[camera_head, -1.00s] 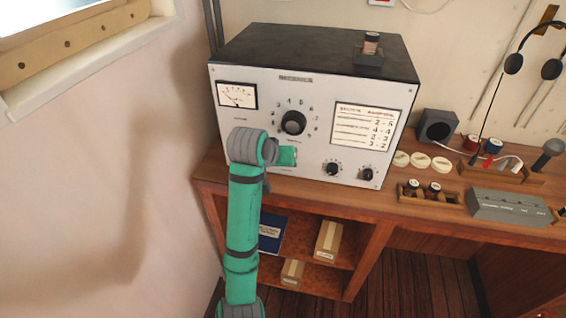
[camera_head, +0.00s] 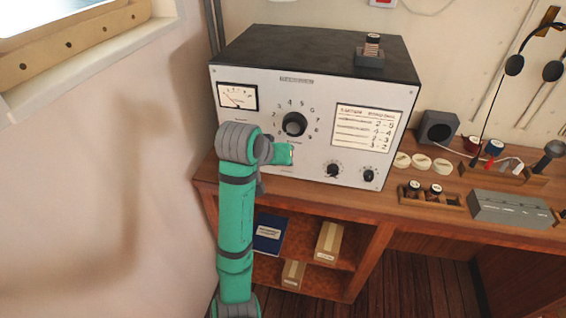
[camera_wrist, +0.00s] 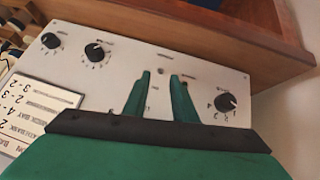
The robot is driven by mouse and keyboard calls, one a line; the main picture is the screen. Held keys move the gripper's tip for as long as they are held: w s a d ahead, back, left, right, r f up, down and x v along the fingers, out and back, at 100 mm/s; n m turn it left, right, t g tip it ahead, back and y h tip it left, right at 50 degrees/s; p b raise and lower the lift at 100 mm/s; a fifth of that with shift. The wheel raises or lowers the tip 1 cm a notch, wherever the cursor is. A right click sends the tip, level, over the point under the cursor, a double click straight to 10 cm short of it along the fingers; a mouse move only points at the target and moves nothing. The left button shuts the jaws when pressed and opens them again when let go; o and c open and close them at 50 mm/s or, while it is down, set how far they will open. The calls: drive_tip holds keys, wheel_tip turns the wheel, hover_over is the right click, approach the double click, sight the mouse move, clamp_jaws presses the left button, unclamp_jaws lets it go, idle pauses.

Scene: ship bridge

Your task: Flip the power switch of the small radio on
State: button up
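The radio (camera_head: 310,60) is a box with a dark top and a white front panel, standing on the wooden desk. Its panel has a meter, a large dial (camera_head: 294,124), two smaller knobs and a printed chart. My gripper (camera_head: 288,154) is at the lower middle of the panel, below the dial. In the wrist view the panel appears upside down, and my gripper (camera_wrist: 162,75) has its two green fingers apart with a gap between them. Small dark fittings show on the panel around this gap, but I cannot tell the power switch or its position. In the head view my arm hides that spot.
The desk (camera_head: 440,207) holds a small speaker (camera_head: 438,127), white discs, a tray of jars and a grey box (camera_head: 510,208) on the right. A shelf below holds a blue book and cartons. The wall and window frame are close on the left.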

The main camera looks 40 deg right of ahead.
drive_tip(key=v, duration=0.6)
drive_tip(key=shift+f, duration=0.1)
idle(0.5)
